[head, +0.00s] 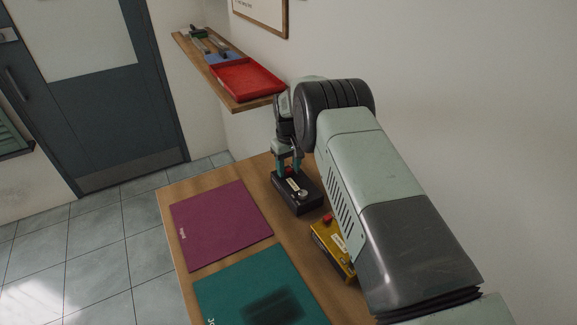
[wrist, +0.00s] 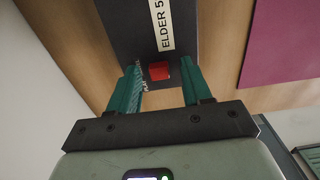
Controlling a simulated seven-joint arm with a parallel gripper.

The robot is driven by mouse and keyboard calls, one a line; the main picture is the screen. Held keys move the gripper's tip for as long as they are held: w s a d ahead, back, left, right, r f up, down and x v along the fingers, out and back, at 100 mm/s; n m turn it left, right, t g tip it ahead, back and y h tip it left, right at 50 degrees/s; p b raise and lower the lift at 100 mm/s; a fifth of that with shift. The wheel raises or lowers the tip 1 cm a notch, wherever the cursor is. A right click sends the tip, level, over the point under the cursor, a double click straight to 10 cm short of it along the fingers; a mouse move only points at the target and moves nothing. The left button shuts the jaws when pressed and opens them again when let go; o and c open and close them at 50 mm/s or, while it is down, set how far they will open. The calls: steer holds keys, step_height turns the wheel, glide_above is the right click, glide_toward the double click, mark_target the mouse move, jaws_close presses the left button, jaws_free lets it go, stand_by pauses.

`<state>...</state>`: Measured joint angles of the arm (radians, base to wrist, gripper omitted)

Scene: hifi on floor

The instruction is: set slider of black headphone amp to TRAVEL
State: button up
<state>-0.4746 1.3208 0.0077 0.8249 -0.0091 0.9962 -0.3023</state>
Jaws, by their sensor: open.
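The black headphone amp (head: 297,203) sits on the wooden table near the wall, with a light label and a pale round knob on top. In the wrist view its dark top (wrist: 125,25) carries a white label reading "ELDER 5", cut off by the frame edge. A red slider cap (wrist: 159,71) sits below that label, with small white lettering beside it that I cannot read surely. My gripper (wrist: 160,66) is open, its green fingers on either side of the red cap with gaps showing. In the head view my gripper (head: 290,168) points down over the amp's far end.
A yellow box (head: 328,242) with a red part stands close by, partly behind my arm. A purple mat (head: 220,225) and a teal mat (head: 250,285) lie on the table. A wall shelf (head: 243,104) holds a red tray (head: 245,80) and tools.

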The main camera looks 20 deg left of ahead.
step_height(320, 180, up, 11)
stand_by(0.4)
step_height(320, 180, up, 7)
glide_above(289, 169)
steer(key=d, duration=0.3)
steer(key=s+d+r+m+t, duration=0.1)
steer(key=s+d+r+m, duration=0.15)
steer(key=d+r, duration=0.45)
steer(key=s+d+r+m+t, duration=0.1)
steer(key=s+d+r, duration=0.35)
steer(key=r, duration=0.25)
steer(key=s+d+r+m+t, duration=0.1)
steer(key=s+d+r, duration=0.35)
steer(key=r, duration=0.25)
steer(key=s+d+r+m+t, duration=0.1)
steer(key=s+d+r, duration=0.15)
steer(key=s, duration=0.55)
steer(key=s+d+r+m, duration=0.1)
steer(key=s+d, duration=0.3)
steer(key=s, duration=0.3)
steer(key=s+d+f+m, duration=0.1)
steer(key=s+d+f, duration=0.1)
steer(key=s, duration=0.4)
steer(key=s+d+f+m+t, duration=0.1)
steer(key=s+d, duration=0.1)
steer(key=s, duration=0.4)
steer(key=shift+f+t, duration=0.3)
steer(key=shift+f, duration=0.05)
steer(key=shift+w, duration=0.1)
